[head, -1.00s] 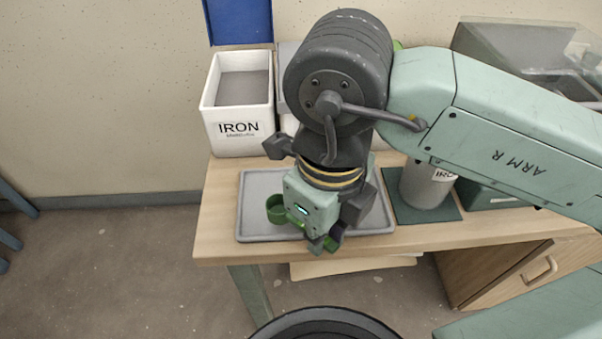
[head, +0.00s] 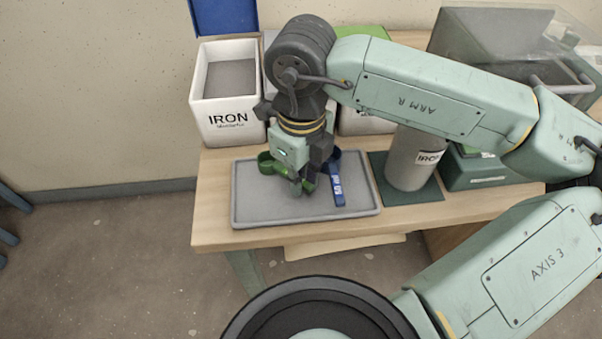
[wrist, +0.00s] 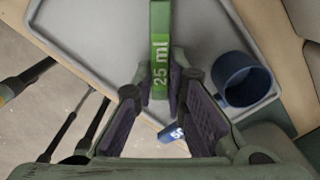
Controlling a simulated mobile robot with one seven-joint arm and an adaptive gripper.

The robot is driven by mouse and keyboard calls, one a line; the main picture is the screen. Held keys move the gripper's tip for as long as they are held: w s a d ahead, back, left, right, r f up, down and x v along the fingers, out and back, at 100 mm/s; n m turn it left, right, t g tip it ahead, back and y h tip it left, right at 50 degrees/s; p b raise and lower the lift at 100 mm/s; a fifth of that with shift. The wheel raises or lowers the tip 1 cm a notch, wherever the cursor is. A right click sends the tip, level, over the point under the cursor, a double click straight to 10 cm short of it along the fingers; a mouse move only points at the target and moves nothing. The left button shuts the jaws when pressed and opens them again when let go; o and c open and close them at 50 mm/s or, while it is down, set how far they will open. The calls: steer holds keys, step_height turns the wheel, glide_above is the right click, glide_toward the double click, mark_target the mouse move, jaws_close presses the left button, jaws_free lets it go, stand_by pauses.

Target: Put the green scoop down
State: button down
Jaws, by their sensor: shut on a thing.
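The green scoop shows its cup (head: 268,165) in the head view and its handle (wrist: 160,45), marked "25 ml", in the wrist view. My gripper (head: 302,187) is shut on the handle; in the wrist view the fingers (wrist: 168,98) press it from both sides. The scoop is over the grey tray (head: 300,213); I cannot tell whether it touches the tray. A blue scoop (head: 338,190) lies in the tray just right of my gripper. The wrist view shows its cup (wrist: 243,82) on the right and part of its handle (wrist: 172,133) behind the fingers.
A white "IRON" bucket (head: 228,115) stands behind the tray at left, with other buckets beside it, partly hidden by my arm. A grey canister (head: 410,165) labelled "IRON" stands on a green mat right of the tray. The tray's front left is clear.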

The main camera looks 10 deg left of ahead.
steer(key=shift+f+b, duration=0.25)
steer(key=shift+b, duration=0.1)
steer(key=c, duration=1.6)
jaws_free()
steer(key=shift+r, duration=0.15)
steer(key=shift+c, duration=0.2)
step_height(320, 180, up, 12)
steer(key=shift+r+b, duration=0.15)
steer(key=shift+b, duration=0.2)
